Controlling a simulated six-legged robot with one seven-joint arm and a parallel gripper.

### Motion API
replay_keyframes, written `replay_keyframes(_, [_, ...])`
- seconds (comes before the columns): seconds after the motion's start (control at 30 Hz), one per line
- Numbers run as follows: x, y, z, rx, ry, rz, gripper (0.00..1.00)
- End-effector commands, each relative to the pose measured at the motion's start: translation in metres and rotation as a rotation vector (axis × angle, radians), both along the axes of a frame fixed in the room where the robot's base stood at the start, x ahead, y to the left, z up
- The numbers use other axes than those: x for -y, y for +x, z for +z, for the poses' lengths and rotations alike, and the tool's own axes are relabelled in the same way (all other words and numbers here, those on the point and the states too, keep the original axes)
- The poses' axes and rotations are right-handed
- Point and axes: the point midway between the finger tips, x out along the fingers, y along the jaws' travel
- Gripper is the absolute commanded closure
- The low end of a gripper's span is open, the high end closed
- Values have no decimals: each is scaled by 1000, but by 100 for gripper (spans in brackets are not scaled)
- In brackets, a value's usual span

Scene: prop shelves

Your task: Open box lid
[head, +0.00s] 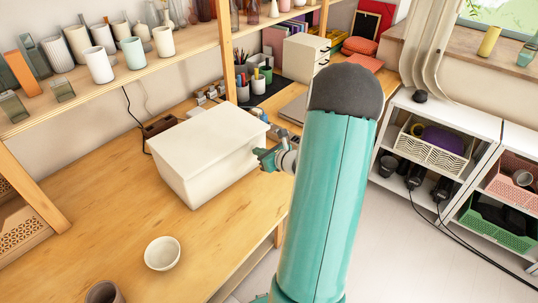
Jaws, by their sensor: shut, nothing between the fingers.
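A white box (212,170) stands on the wooden table, and its flat white lid (208,132) lies closed on top. My gripper (261,156) is at the box's right end, just below the lid's edge. Its fingers are small in this view and appear shut with nothing in them. I cannot tell whether they touch the box. My teal arm hides part of the table and floor to the right of the box.
A white bowl (162,253) and a brownish cup (104,292) stand on the table in front of the box. A shelf (130,70) with vases and cups runs above the back left. Pen cups (243,92) and a white drawer unit (304,57) are behind. The table's left front is clear.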

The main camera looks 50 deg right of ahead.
Motion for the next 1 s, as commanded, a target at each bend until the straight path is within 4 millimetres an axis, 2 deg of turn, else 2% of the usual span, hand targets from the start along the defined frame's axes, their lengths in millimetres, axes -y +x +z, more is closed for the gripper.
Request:
replay_keyframes(0.03, [1,5,1,2,-1,0,100])
replay_keyframes(0.2, [1,3,26,2,-4,1,100])
replay_keyframes(0.33, [1,3,36,1,-3,2,100])
replay_keyframes(0.83, [1,3,41,-4,-2,3,100])
replay_keyframes(1.0, [0,3,49,-30,-2,5,100])
